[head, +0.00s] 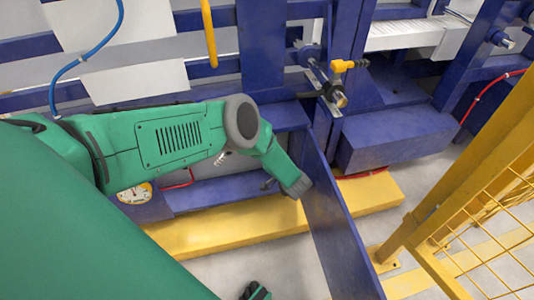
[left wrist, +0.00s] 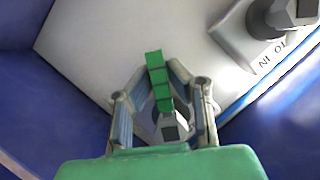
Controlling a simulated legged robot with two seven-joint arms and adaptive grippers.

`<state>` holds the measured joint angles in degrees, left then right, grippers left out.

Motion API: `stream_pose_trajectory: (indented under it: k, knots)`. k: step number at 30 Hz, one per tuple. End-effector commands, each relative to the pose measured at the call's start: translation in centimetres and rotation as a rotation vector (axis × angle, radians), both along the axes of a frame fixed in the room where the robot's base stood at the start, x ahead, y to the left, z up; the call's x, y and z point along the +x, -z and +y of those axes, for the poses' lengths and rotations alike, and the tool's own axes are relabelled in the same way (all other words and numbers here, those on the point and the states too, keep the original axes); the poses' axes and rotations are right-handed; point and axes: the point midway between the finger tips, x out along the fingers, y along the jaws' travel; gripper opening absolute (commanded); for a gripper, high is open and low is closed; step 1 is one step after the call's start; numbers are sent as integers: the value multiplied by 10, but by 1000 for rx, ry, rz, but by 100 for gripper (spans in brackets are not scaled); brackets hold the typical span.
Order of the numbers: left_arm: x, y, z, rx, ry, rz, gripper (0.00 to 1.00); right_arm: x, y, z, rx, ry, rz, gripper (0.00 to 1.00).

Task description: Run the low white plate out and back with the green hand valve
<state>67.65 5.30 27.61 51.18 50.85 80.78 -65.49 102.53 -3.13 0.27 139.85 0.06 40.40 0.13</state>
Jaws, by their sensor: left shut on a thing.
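The green hand valve (left wrist: 157,75) shows in the left wrist view as a green bar on a grey stem. It stands in front of a pale white plate surface (left wrist: 95,50). My left gripper (left wrist: 163,92) is shut on the valve, with one finger on each side of the bar. In the head view my left arm reaches in from the left and bends down beside a blue upright panel. The gripper's fingers and the valve are hidden there. I cannot make out the low white plate in the head view.
In the left wrist view, a grey fitting (left wrist: 268,22) with lettering sits at upper right, and blue walls flank the plate. In the head view, a blue panel (head: 335,225) stands beside my arm. A yellow beam (head: 235,228) and yellow mesh fence (head: 480,160) lie nearby.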

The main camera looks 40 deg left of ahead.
Motion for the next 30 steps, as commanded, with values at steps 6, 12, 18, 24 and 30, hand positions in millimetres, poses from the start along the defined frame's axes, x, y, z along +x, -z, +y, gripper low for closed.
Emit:
stream_pose_trajectory:
  k: [6, 12, 18, 24, 30]
  knots:
    - [-5, 0, -1, 33, 3, 46, 0, 0, 4, 0, 0, 0, 0, 34]
    - [-6, 0, -1, 43, 3, 60, 0, 0, 5, 0, 0, 0, 0, 34]
    - [-6, 0, -1, 43, 3, 60, 0, 0, 4, 0, 0, 0, 0, 34]
    - [-6, 0, -1, 43, 3, 60, 34, 0, 4, 0, 0, 0, 0, 34]
    - [-6, -1, 0, 44, 2, 57, 34, 0, 4, 0, 0, 0, 0, 34]
